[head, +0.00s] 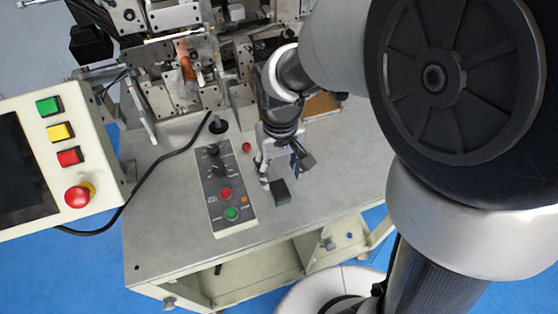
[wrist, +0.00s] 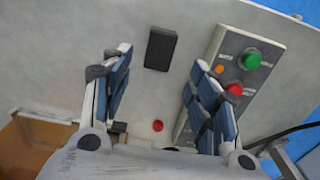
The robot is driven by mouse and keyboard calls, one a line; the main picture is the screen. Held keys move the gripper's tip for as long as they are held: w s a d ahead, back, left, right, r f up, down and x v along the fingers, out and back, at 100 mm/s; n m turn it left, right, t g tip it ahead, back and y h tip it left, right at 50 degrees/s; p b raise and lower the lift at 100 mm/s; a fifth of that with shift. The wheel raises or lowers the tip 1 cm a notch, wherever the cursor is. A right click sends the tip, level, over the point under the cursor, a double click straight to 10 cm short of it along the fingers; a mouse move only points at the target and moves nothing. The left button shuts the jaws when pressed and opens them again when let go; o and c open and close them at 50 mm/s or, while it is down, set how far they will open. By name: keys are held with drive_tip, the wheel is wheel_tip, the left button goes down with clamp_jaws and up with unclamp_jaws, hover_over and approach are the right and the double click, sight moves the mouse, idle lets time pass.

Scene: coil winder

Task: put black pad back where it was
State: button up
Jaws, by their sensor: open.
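The black pad (head: 280,192) lies flat on the grey tabletop, just right of the control box and near the table's front edge. In the wrist view the black pad (wrist: 160,49) lies beyond my fingertips, roughly centred between them. My gripper (head: 282,172) is above the table close to the pad, on the machine side of it. In the wrist view my gripper (wrist: 160,62) has its two blue-padded fingers wide apart with nothing between them. The pad does not appear to be touched by either finger.
The control box (head: 223,188) with knobs and red and green buttons stands left of the pad. A red button (head: 246,147) sits on the table behind. The winding machine (head: 185,65) fills the back. A cream panel (head: 60,160) stands at left. The front tabletop (head: 165,240) is clear.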

drive_tip(key=s+d+r+m+t, duration=0.3)
drive_tip(key=s+d+r+t, duration=0.1)
drive_tip(key=s+d+r, duration=0.7)
wheel_tip(320, 180, up, 4)
drive_tip(key=shift+s+f+t+p, duration=0.25)
drive_tip(key=shift+s+t+p, duration=0.1)
drive_tip(key=shift+s, duration=0.9)
drive_tip(key=shift+c, duration=0.5)
